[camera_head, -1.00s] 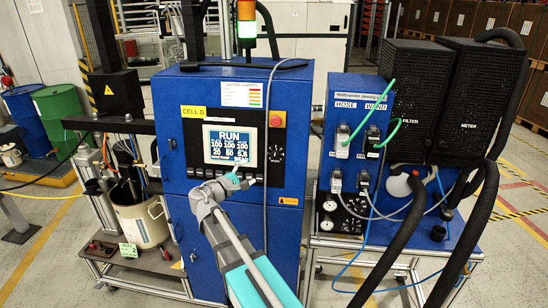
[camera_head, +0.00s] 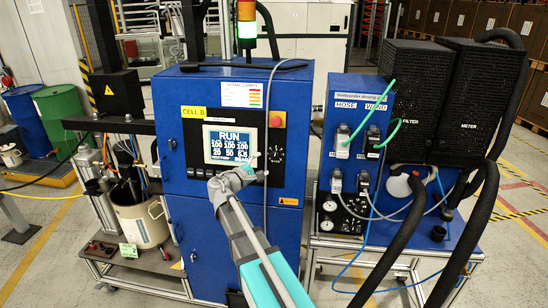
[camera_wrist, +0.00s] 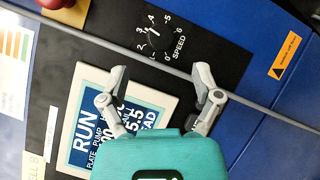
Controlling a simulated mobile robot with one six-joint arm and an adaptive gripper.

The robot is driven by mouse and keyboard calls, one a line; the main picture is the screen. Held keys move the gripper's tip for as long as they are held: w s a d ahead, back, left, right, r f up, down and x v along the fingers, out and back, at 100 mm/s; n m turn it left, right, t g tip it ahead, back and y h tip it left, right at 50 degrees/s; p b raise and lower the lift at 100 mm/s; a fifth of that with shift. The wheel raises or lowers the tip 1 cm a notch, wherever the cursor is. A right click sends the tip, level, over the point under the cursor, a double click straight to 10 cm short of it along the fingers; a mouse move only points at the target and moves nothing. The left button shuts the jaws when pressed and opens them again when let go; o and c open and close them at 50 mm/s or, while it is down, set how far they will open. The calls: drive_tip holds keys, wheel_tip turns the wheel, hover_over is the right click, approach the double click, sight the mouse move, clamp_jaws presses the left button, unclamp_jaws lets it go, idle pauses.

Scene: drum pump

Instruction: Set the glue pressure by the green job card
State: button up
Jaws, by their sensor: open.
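My gripper (camera_head: 254,163) is in front of the blue cabinet, just below and right of the screen. In the wrist view my gripper (camera_wrist: 160,76) is open and empty. The speed knob (camera_wrist: 155,39) is beyond its fingertips and apart from them; its dial also shows in the head view (camera_head: 274,155). The screen (camera_head: 229,145) reads RUN above rows of figures. In the wrist view the screen (camera_wrist: 95,125) is partly covered by my gripper. A small green card (camera_head: 128,250) sits at the lower left; its mark looks like a 2. Small round gauges (camera_head: 328,215) are on the right cart.
A red button (camera_head: 276,120) sits above the dial. A grey cable (camera_wrist: 180,72) runs across the panel between knob and fingers. A pail (camera_head: 140,225) stands at left. Thick black hoses (camera_head: 420,215) hang at right.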

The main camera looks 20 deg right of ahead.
sight(273, 156)
drive_tip(key=shift+x, duration=3.6)
clamp_jaws()
drive_tip(key=shift+r, duration=0.1)
